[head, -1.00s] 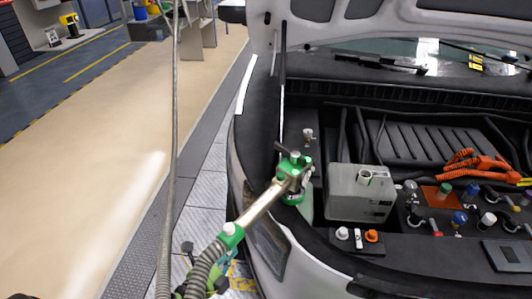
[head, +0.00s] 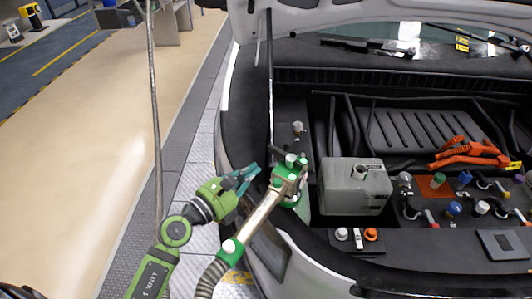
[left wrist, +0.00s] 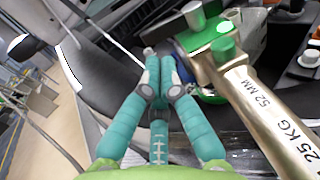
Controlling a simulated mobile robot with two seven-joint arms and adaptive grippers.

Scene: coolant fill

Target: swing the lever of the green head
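The green head (head: 286,180) sits at the left front corner of the engine bay, on the upper end of a gold tube (head: 260,213). A short dark lever-like bar (head: 276,153) stands out at its top left. The head and tube also show at the right of the left wrist view, with the green head (left wrist: 215,45) close by. My left gripper (head: 252,170), green with teal fingers, is just left of the head, apparently apart from it. Its fingers (left wrist: 160,62) show empty with tips close together in the wrist view; whether they are shut is unclear. My right gripper is not in view.
A grey hose (head: 211,280) runs from the tube's lower end. A grey tank (head: 355,188) stands right of the head, with orange cables (head: 470,152) and several coloured caps beyond. A hanging cable (head: 155,110) is at left. The car's fender edge borders the head.

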